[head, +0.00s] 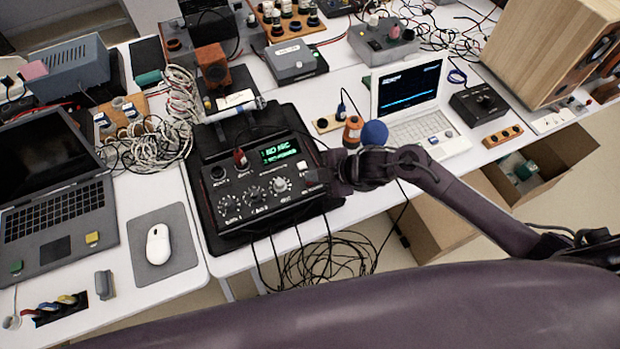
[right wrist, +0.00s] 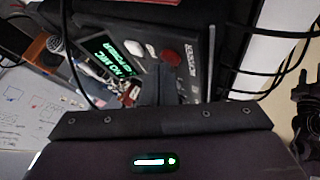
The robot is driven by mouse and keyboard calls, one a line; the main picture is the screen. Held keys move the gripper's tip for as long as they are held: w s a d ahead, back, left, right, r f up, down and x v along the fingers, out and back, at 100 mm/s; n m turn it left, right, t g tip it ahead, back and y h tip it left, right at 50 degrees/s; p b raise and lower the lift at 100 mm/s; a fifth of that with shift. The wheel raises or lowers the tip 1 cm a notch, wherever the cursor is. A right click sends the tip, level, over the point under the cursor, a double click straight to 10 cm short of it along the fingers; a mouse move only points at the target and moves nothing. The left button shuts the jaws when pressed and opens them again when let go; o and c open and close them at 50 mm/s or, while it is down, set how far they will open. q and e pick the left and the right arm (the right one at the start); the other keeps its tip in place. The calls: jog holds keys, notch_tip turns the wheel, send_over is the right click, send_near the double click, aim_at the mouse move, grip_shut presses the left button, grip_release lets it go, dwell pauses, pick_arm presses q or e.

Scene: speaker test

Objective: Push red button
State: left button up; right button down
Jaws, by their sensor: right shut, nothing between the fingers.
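A black device (head: 262,192) with a green-lit screen reading "NO MIC" and several dials lies on a black case on the white table. In the right wrist view, its lit screen (right wrist: 108,57) shows at the left, and a red oval button (right wrist: 170,56) sits on its panel near a white knob (right wrist: 135,48). My right gripper (head: 316,180) is shut and empty at the device's right edge in the head view. Its dark fingers (right wrist: 152,90) show just below the red button in the wrist view; I cannot tell whether they touch the panel. My left gripper is not in view.
A white laptop (head: 428,128) is to the right, a dark laptop (head: 50,185) and mouse (head: 158,244) to the left. Cables (head: 325,262) hang off the table's front edge.

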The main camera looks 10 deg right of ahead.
jog(key=shift+f, duration=0.15)
jog(key=shift+r+p, duration=0.85)
jog(key=shift+r, duration=0.15)
notch_tip(320, 180, up, 6)
jog(key=p, duration=0.5)
dwell(0.4)
